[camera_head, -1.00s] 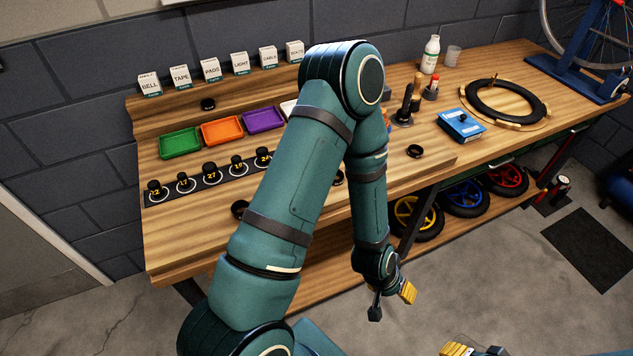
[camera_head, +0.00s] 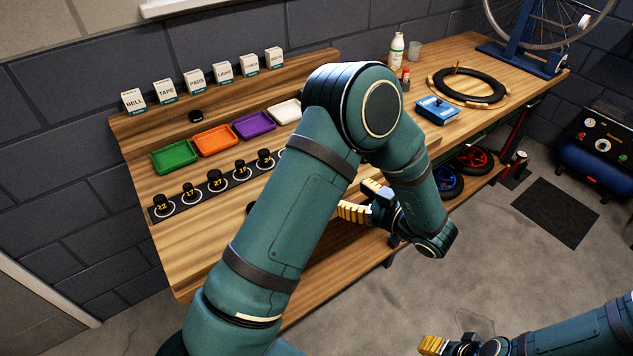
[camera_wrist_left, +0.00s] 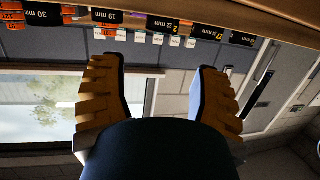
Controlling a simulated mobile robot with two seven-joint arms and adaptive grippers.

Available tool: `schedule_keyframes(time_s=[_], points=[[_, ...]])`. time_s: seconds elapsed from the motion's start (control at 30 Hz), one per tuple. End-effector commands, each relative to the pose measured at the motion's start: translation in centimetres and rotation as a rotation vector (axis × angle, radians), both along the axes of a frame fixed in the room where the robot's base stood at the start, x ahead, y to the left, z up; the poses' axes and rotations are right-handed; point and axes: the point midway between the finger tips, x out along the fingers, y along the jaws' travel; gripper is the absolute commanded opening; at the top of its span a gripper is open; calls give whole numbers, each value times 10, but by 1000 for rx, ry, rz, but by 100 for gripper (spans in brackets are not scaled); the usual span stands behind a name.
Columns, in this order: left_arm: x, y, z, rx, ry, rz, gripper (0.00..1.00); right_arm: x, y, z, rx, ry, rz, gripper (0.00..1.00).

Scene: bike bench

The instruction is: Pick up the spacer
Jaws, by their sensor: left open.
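I cannot tell for sure which item is the spacer. A small black round piece (camera_head: 196,116) lies on the raised back ledge in the head view. Another dark piece (camera_head: 250,207) on the bench is mostly hidden behind my left arm. My left gripper (camera_head: 359,201) has yellow fingers and is at the bench's front edge, well to the right of both pieces. In the left wrist view, its fingers (camera_wrist_left: 157,68) are spread with nothing between them. My right gripper (camera_head: 446,346) is low at the bottom edge, partly cut off, away from the bench.
The wooden bench (camera_head: 190,240) holds green (camera_head: 174,158), orange (camera_head: 215,139) and purple (camera_head: 254,126) trays and a strip of numbered sockets (camera_head: 217,180). A blue box (camera_head: 437,111) and a tyre (camera_head: 470,88) lie right. My left arm hides the middle.

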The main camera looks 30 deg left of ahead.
Motion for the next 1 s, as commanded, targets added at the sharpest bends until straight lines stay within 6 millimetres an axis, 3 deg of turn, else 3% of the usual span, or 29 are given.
schedule_keyframes(time_s=[0.3, 0.57, 0.83, 1.0], points=[[11, 57, -13, -1, 0, 2, 63, 1, 0, -8, -1, -4, 0, 47], [14, 75, -17, -1, 0, 0, 63, 2, 0, -11, -1, -5, -1, 47], [23, 109, -27, -2, -1, 1, 63, 4, 0, -20, -1, -9, -2, 47], [26, 119, -28, -1, -1, -2, 63, 4, 0, -21, -1, -10, -2, 47]])
